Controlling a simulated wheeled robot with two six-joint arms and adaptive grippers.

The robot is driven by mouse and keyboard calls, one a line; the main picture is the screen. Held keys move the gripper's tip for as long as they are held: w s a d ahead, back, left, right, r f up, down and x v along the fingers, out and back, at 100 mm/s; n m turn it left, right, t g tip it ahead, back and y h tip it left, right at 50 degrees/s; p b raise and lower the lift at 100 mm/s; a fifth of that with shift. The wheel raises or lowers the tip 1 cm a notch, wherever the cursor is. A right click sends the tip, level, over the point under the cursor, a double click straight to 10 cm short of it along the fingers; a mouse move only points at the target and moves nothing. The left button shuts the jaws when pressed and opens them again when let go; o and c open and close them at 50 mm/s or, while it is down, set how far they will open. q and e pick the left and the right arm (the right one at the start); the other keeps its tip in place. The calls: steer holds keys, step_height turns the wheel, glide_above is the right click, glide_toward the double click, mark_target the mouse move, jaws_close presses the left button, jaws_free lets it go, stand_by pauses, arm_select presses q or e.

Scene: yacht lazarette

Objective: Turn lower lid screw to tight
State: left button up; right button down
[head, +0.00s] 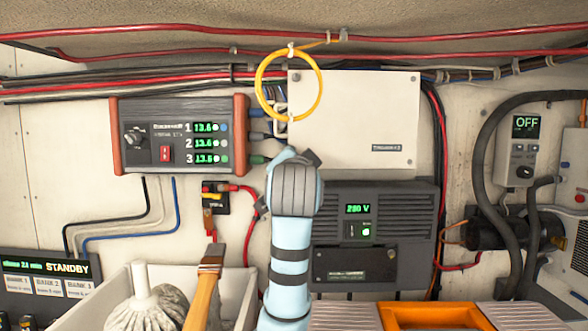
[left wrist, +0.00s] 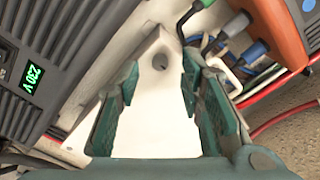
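The lid is a white panel (head: 355,115) on the wall, above the 230 V unit. Its lower left corner is hidden behind my left arm in the head view. In the left wrist view the white lid (left wrist: 150,105) fills the gap between my fingers, with a dark round screw (left wrist: 160,62) near its corner. My left gripper (left wrist: 155,105) is open, its two dark teal fingers on either side of the white surface. The screw lies ahead of the fingertips, apart from them. In the head view my left wrist hides the fingers. My right gripper is not in view.
A yellow cable loop (head: 260,102) hangs over the lid's left edge, just above my wrist. The charger (head: 180,135) is on the left, the 230 V unit (head: 400,225) below. Cables run around the lid.

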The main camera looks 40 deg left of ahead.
arm_select(q)
steer(key=v, duration=1)
steer(key=shift+w+a, duration=0.15)
steer(key=shift+a, duration=0.05)
